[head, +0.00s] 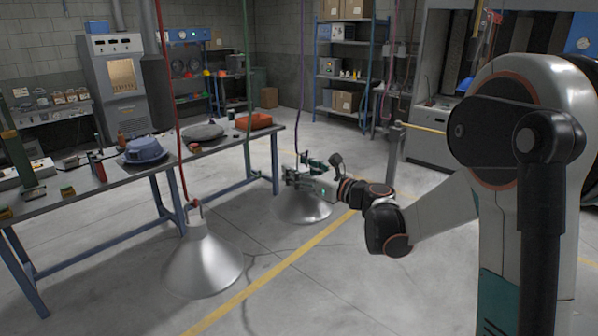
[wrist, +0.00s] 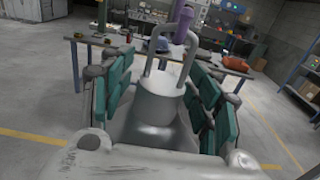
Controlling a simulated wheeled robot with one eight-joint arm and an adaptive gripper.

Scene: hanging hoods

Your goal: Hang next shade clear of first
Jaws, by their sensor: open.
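The first shade (head: 203,262), a grey metal cone, hangs from a red cord (head: 172,110) at the left in the head view. A second similar shade (head: 302,208) is farther back, under my gripper (head: 298,175). In the wrist view the second shade (wrist: 160,105) has a cylindrical neck and an upright wire loop (wrist: 150,55). A purple cord (head: 301,80) comes down to it; its thick purple end (wrist: 184,28) overlaps the loop's top. I cannot tell whether it bears the weight. My gripper is open, its teal fingers on both sides of the neck. The two shades stand apart.
A long workbench (head: 105,180) with a blue lidded pot (head: 145,150) and an orange tray (head: 254,121) runs along the left. A green cord (head: 247,70) hangs between the red and purple ones. A yellow line (head: 270,275) crosses the open floor.

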